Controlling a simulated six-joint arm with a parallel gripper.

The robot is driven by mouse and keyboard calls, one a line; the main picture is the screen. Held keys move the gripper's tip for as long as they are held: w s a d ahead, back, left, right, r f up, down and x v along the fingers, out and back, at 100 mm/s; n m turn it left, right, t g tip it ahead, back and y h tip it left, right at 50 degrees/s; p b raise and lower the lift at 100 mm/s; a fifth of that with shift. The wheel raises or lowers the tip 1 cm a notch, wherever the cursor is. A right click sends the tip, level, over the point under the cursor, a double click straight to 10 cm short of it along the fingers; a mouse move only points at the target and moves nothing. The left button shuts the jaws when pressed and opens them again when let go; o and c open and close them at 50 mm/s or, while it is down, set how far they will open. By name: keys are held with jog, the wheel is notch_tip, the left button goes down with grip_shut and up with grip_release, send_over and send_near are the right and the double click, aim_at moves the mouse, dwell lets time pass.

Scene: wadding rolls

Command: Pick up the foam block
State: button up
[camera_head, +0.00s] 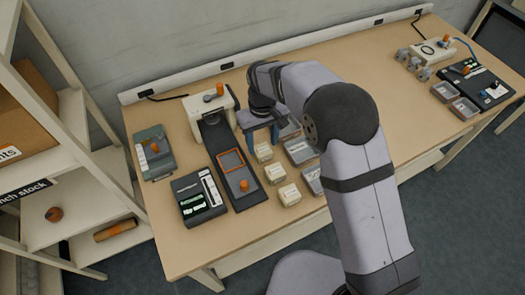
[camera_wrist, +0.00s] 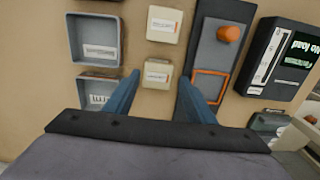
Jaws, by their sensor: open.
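My gripper (camera_head: 262,136) is open above the bench, with its two blue fingers pointing down. No thing is plainly marked as the foam block, and I cannot tell which one it is. Small cream blocks with white labels stand in a row: a near one (camera_head: 289,195), a middle one (camera_head: 275,173) and a far one (camera_head: 263,152) close to my fingers. In the wrist view, one cream block (camera_wrist: 157,73) shows between my open fingertips (camera_wrist: 159,83), and another (camera_wrist: 164,25) lies beyond it. The labels are too small to read. I see nothing held.
Grey open trays (camera_head: 301,151) stand right of the blocks. Left of them is a dark long device (camera_head: 218,143) with an orange frame and an orange cylinder (camera_head: 244,185), and a black display unit (camera_head: 199,197). The bench's middle right is clear.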

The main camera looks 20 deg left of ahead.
aim_at(262, 149)
jog(key=shift+w+a+f+p, duration=0.15)
jog(key=shift+f+p, duration=0.45)
jog(key=shift+f, duration=0.7)
jog(key=shift+w+d+f+p, duration=0.15)
jog(key=shift+f+p, duration=0.4)
jog(key=shift+f, duration=0.75)
jog(key=shift+a, duration=0.1)
jog(key=c, duration=0.8)
